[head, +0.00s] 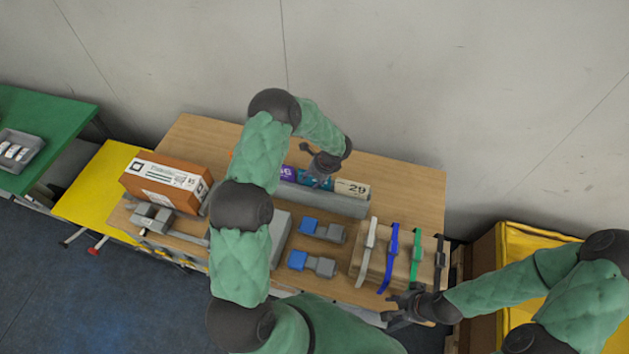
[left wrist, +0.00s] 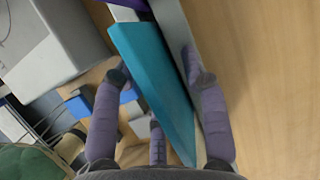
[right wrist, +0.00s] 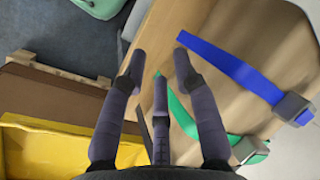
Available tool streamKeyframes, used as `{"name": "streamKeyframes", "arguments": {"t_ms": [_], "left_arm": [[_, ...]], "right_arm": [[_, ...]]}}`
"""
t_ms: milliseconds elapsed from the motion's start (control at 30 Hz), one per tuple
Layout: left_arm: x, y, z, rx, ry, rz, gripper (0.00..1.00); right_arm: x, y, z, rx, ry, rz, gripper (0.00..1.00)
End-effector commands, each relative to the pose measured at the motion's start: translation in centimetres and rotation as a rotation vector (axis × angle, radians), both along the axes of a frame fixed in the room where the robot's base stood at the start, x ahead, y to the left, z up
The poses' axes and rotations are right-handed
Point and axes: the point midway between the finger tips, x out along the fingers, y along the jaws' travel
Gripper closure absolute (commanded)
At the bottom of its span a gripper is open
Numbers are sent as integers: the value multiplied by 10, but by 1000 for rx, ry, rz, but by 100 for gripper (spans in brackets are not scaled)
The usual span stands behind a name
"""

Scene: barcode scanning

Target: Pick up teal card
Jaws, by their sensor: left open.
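The teal card (left wrist: 150,82) stands on edge in the grey card holder (head: 345,203), between a purple card (head: 288,173) and a cream card marked 29 (head: 352,189). In the head view the teal card (head: 304,179) is partly hidden by my left gripper (head: 321,172). My left gripper is open, pointing down over the card. In the left wrist view its fingers lie on either side of the card; contact cannot be told. My right gripper (head: 400,308) is open and empty, low at the table's front right, beside the strapped brown box (head: 375,262).
An orange-brown labelled box (head: 165,184) stands at the table's left. Two blue-and-grey devices (head: 322,230) lie in front of the holder. A yellow crate (head: 530,240) stands right of the table. The table's back right (head: 405,185) is clear.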

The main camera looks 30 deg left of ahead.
Motion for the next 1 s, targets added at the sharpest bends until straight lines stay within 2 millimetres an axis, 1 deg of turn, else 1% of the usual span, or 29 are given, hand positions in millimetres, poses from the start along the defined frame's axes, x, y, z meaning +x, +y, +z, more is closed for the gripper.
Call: {"name": "streamKeyframes", "arguments": {"t_ms": [333,900,933,967,1000], "left_arm": [[0,0,-1,0,0,0,56],[0,0,-5,0,1,0,56],[0,0,-5,0,1,-1,62],[0,0,-4,0,1,-1,70],[0,0,-4,0,1,-1,82]], "right_arm": [[0,0,-1,0,0,0,70],[0,0,-9,0,0,0,70],[0,0,-8,0,0,0,70],[0,0,-8,0,0,0,70],[0,0,-8,0,0,0,70]]}}
